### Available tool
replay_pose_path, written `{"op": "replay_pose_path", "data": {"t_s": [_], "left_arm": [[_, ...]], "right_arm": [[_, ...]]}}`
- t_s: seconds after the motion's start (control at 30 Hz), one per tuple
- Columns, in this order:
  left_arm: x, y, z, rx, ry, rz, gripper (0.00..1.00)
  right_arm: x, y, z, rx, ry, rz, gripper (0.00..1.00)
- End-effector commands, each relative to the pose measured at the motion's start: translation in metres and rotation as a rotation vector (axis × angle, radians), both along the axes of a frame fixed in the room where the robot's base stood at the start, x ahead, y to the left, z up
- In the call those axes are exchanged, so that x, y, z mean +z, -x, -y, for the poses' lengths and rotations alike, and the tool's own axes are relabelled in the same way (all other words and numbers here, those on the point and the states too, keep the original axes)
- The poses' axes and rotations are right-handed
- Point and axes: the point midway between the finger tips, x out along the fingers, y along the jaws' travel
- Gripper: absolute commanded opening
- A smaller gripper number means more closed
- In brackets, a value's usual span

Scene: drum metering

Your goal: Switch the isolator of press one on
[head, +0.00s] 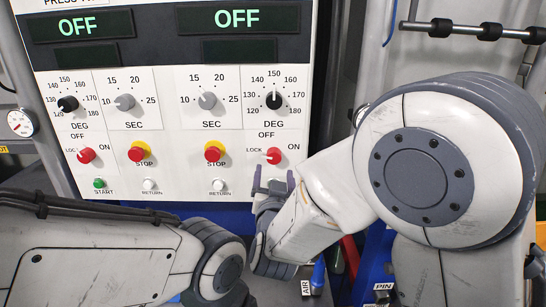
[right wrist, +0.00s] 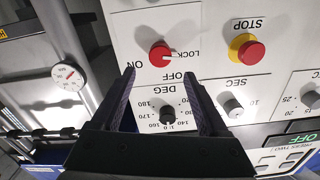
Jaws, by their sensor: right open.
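The right half of the panel carries a red isolator knob (head: 273,156), with LOCK to its left, OFF above and ON to its right. Its white pointer faces the LOCK side. It also shows upside down in the right wrist view (right wrist: 160,54). My right gripper (head: 273,182) is open and empty just below this knob; in the wrist view its fingers (right wrist: 165,88) point toward the knob, apart from it. A second red isolator (head: 86,156) sits on the left half, its pointer also toward LOCK. The right half's title is out of view. My left gripper is not in view.
Red stop buttons on yellow (head: 214,151) and white return buttons (head: 218,185) sit left of the right isolator. A DEG dial (head: 274,100) is above it. The label PRESS TWO (right wrist: 302,152) shows partly in the wrist view.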

Motion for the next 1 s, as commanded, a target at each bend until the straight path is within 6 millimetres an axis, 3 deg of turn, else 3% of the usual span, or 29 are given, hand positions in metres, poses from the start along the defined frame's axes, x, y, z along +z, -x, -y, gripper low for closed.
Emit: {"op": "replay_pose_path", "data": {"t_s": [0.2,0.4,0.83,0.87,1.0], "left_arm": [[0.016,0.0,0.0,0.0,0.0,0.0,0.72],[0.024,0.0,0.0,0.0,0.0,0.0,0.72],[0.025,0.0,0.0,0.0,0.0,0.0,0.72],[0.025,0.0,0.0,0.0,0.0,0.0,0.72],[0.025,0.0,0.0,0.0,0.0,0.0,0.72]], "right_arm": [[0.002,-0.044,0.001,-0.003,-0.001,-0.003,0.78],[0.002,-0.072,0.001,0.0,-0.001,-0.002,0.78],[0.0,-0.083,0.0,0.003,-0.001,-0.003,0.78],[0.0,-0.083,0.0,0.003,-0.001,-0.003,0.7],[0.0,-0.083,0.0,0.003,-0.001,-0.003,0.16]]}}
